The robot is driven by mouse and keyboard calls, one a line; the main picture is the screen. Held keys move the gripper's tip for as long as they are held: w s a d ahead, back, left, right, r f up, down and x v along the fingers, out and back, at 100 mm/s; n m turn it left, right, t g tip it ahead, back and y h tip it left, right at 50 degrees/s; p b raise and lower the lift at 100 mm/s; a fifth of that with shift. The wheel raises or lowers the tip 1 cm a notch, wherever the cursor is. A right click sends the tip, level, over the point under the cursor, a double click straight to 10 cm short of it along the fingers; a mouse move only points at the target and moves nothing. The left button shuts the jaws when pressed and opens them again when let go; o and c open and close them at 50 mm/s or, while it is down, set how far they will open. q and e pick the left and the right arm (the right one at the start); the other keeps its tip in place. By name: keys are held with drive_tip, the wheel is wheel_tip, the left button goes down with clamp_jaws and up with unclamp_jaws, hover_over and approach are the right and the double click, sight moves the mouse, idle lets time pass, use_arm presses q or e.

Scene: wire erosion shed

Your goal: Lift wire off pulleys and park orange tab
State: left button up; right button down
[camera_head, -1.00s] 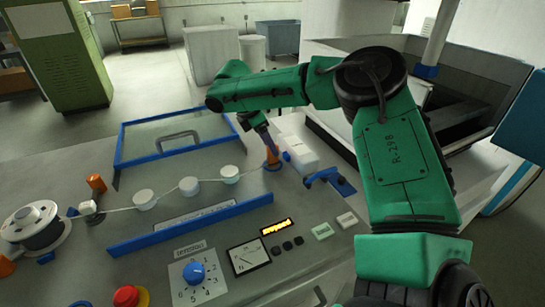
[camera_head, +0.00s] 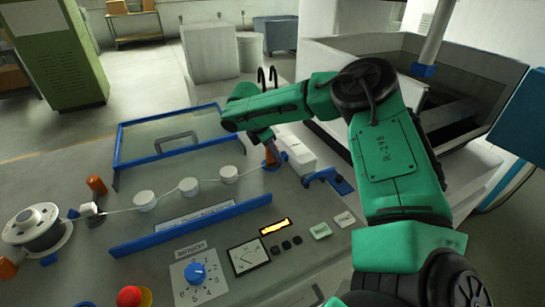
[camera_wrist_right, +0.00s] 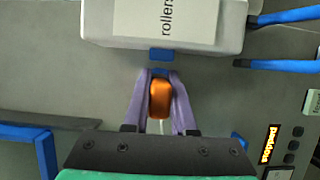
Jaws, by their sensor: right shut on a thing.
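The orange tab (camera_wrist_right: 160,99) is between the purple fingers of my right gripper (camera_wrist_right: 160,86), which are shut on it. In the head view the tab (camera_head: 271,154) shows at the far right end of the wire, under my green wrist. The thin pale wire (camera_head: 208,181) runs from the spool (camera_head: 34,226) past the white pulleys (camera_head: 145,201), (camera_head: 189,187) and (camera_head: 229,174). It looks taut along them; its exact contact with each pulley is too small to tell. My left gripper is not in view.
A white box marked "rollers" (camera_wrist_right: 178,20) with a blue tab stands just ahead of the gripper. A blue rail (camera_head: 190,226) lies in front of the pulleys, and a blue-framed cover (camera_head: 150,150) behind. Controls and a red button (camera_head: 129,296) sit nearer.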

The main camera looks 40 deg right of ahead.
drive_tip(key=shift+r, duration=0.15)
drive_tip(key=shift+r, duration=0.25)
wheel_tip(320, 180, up, 19)
wheel_tip(320, 180, down, 5)
drive_tip(key=shift+f+b, duration=0.1)
drive_tip(key=shift+b, duration=0.6)
drive_tip(key=shift+f, duration=0.1)
drive_tip(key=shift+f, duration=0.75)
drive_tip(key=shift+a, duration=0.1)
